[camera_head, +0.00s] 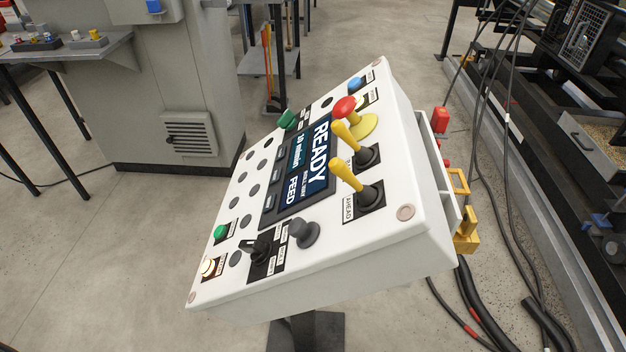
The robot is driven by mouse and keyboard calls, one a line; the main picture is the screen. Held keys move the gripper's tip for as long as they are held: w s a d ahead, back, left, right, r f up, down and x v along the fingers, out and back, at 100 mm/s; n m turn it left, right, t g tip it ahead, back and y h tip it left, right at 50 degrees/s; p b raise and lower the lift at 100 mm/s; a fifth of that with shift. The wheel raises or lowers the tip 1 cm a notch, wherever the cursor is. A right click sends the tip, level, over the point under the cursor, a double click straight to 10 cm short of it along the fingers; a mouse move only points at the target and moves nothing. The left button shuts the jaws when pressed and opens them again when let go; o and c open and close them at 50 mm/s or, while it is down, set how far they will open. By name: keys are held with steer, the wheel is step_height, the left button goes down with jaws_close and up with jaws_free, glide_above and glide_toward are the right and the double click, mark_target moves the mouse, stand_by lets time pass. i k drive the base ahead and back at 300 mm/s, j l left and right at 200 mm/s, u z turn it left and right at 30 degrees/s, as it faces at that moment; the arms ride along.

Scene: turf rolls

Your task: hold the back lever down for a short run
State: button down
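A white control panel (225,255) stands tilted on a dark post, in the middle of the head view. Two yellow levers rise from black bases near its right side. The nearer lever (346,174) has a label reading AHEAD. The farther lever (345,136) stands just beyond it; its label is mostly hidden, so I cannot read it. Both levers lean toward the upper left in the picture. The panel's screen (297,172) shows READY, FEED and a speed line. My gripper is not in view, and nothing touches the levers.
A red mushroom button (344,108) on a yellow base sits close beyond the farther lever. A grey knob (304,232) and a black selector (259,249) are at the near edge. Cables (490,180) hang at the right beside dark machinery (590,130). A grey cabinet (175,85) stands at the left.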

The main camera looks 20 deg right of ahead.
mark_target(363, 155)
steer(key=j+z, duration=0.2)
steer(key=z, duration=0.2)
steer(key=k+j+z, duration=0.15)
steer(key=z, duration=0.2)
